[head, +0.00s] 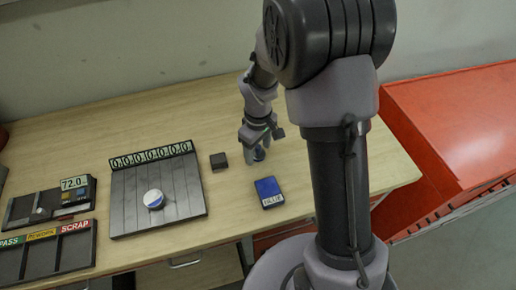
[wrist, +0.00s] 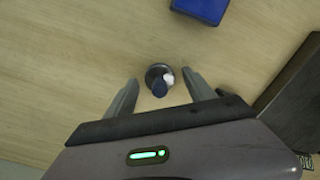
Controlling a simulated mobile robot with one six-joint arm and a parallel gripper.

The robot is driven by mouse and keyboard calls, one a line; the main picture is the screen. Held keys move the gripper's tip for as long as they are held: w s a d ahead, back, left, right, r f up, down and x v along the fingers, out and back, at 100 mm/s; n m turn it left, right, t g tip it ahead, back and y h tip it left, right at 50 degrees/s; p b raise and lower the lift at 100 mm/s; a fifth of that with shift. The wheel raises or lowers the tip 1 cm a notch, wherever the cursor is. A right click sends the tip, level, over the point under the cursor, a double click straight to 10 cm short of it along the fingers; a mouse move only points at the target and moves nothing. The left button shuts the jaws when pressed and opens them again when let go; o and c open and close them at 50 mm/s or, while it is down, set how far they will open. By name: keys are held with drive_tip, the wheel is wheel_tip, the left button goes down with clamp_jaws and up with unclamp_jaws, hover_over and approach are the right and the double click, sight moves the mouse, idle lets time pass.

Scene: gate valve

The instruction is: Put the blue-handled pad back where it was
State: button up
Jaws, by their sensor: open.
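The blue-handled pad (wrist: 160,76) stands on the table, a small round dark-grey base with a blue handle and a white spot. In the wrist view it sits between the two fingers of my open gripper (wrist: 160,82), with gaps on both sides. In the head view my gripper (head: 260,142) hangs pointing down over the pad (head: 259,154), partly hiding it. I cannot tell how far above the table the fingertips are.
A blue box (head: 268,188) and a dark block (head: 219,161) stand close by. Left are a slatted board (head: 185,190) with a round white-and-blue piece (head: 154,198), a scale reading 72.0 (head: 75,183), and a labelled sorting tray (head: 72,252). A red cabinet (head: 450,130) stands right.

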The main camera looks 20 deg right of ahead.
wheel_tip(320, 180, up, 13)
drive_tip(key=p, duration=0.3)
wheel_tip(320, 180, up, 8)
drive_tip(key=m+t, duration=0.2)
drive_tip(key=m, duration=0.1)
hover_over(258, 147)
drive_tip(key=s+a, duration=0.1)
drive_tip(key=s, duration=0.3)
drive_tip(key=s+a+r+m+t+y, duration=0.1)
drive_tip(key=s+r+m+t, duration=0.1)
drive_tip(key=s, duration=0.5)
drive_tip(key=s+a+r+m+t+y, duration=0.1)
drive_tip(key=s+r+m, duration=0.3)
drive_tip(key=s+m, duration=0.2)
drive_tip(key=shift+s+a+r+t, duration=0.3)
drive_tip(key=shift+s+a+t, duration=0.1)
drive_tip(key=shift+s, duration=0.5)
